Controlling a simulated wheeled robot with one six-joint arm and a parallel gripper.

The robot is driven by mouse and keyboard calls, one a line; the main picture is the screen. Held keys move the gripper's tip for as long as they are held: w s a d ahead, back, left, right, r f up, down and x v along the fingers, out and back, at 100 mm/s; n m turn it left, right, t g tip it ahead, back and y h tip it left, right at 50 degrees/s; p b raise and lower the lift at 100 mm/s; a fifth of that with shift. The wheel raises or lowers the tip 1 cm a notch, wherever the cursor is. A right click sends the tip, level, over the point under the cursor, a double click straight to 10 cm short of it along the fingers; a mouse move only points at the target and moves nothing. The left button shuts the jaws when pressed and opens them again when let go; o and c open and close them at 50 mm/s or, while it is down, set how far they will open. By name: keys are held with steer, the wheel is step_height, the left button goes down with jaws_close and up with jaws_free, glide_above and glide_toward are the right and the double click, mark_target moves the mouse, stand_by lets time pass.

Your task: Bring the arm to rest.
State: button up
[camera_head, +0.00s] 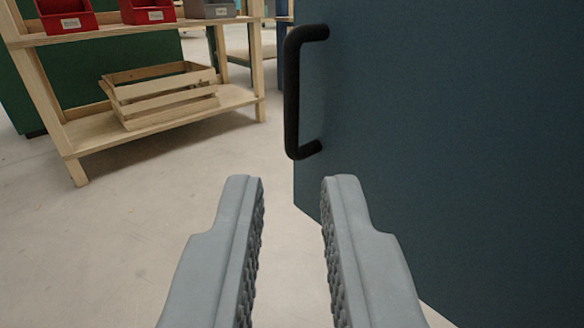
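My gripper (292,182) is open and empty in the lower middle of the head view. Its two grey fingers stand apart, with pale floor showing between them. A dark blue-green panel (450,140) fills the right side, with a black bar handle (291,95) near its left edge. The handle appears above the fingertips in the picture, and nothing lies between the fingers. The rest of my arm is out of view.
A wooden shelf unit (165,118) stands at the upper left. It bears a slatted wooden crate (165,95), red bins (68,14) and a grey bin (212,9). A dark green surface (75,75) is behind it. The pale floor (120,230) at left is clear.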

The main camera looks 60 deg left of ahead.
steer(key=w+d+r+t+h, duration=0.1)
steer(key=w+r+t+h, duration=0.2)
steer(key=r, duration=0.6)
steer(key=w+d+r+t+h, duration=0.1)
steer(key=w+d+r+h, duration=0.15)
steer(key=w+r, duration=0.45)
steer(key=s+d+r+m+t+h, duration=0.1)
steer(key=s+r+m+t+h, duration=0.15)
steer(key=r, duration=0.75)
steer(key=s+d+r+m+t+h, duration=0.1)
steer(key=s+d+r+h, duration=0.15)
steer(key=r, duration=0.85)
steer(key=s+r+m+h, duration=0.45)
steer(key=s+r, duration=0.75)
steer(key=r, duration=0.3)
steer(key=s+r+m, duration=0.2)
steer(key=s+r, duration=0.2)
steer(key=s, duration=0.4)
steer(key=s+r+m, duration=0.1)
steer(key=s+r, duration=0.3)
steer(key=s, duration=0.4)
steer(key=shift+s+m+t, duration=0.2)
steer(key=shift+m+t, duration=0.15)
steer(key=shift+m, duration=0.05)
